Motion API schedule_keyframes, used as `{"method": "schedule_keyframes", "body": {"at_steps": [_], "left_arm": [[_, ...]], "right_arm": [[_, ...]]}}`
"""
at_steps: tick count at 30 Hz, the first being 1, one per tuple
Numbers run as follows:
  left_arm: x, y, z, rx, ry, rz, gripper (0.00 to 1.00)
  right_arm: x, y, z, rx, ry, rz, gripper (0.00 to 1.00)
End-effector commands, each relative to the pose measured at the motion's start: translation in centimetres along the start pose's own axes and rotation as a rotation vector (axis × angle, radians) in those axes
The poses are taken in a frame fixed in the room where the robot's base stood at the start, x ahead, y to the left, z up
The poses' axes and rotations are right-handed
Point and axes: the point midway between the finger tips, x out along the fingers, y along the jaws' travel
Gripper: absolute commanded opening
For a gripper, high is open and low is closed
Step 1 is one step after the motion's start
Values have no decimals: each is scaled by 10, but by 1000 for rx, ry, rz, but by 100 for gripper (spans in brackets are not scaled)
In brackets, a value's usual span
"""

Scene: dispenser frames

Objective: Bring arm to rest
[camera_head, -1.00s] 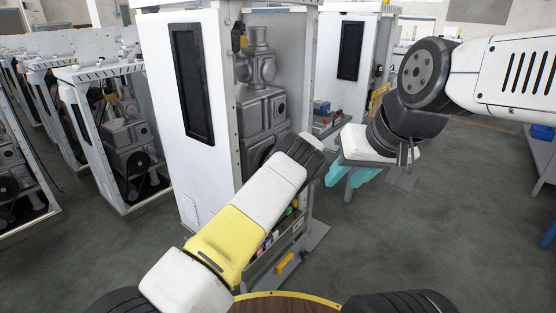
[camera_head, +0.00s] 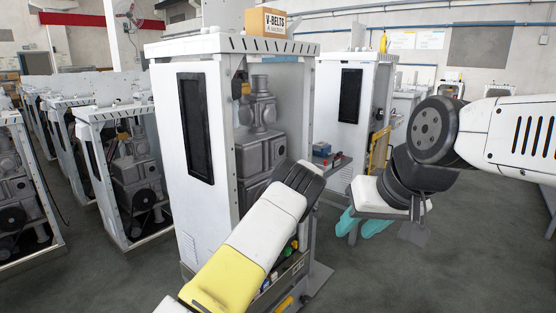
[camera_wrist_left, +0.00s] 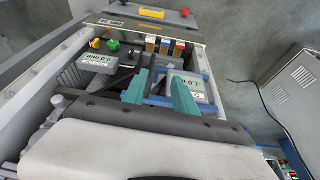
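My right gripper (camera_head: 361,226) hangs at the right in the head view. Its teal fingers point down and are apart, with nothing seen between them. My left arm (camera_head: 262,232) reaches from the bottom toward the front of the white dispenser frame (camera_head: 188,215). Its gripper is hidden there in the head view. In the left wrist view my left gripper (camera_wrist_left: 160,82) has its teal fingers apart, above the frame's lower shelf. A labelled grey block (camera_wrist_left: 187,88) in a blue holder lies beyond and beside the right finger.
A box marked V-BELTS (camera_head: 267,22) stands on top of the frame. More machine frames (camera_head: 126,175) line the left. Another white cabinet (camera_head: 351,95) stands behind. The grey floor at the lower right (camera_head: 430,285) is clear. A grey cabinet (camera_wrist_left: 295,90) shows in the wrist view.

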Motion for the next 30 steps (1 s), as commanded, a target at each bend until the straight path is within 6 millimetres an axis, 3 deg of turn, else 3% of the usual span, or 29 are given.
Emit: {"method": "schedule_keyframes", "body": {"at_steps": [8, 11, 18, 24, 30], "left_arm": [[-54, -30, -43, -7, -63, 37, 33], [-84, -49, -61, -1, -95, 62, 33], [-176, -121, -95, 60, -182, 172, 33], [-250, -189, -98, 161, -211, 286, 33], [-314, -261, -79, 291, -190, 399, 33]], "right_arm": [[0, 0, 0, 0, 0, 0, 36], [0, 0, 0, 0, 0, 0, 36], [0, 0, 0, 0, 0, 0, 36], [0, 0, 0, 0, 0, 0, 36], [0, 0, 0, 0, 0, 0, 36]]}}
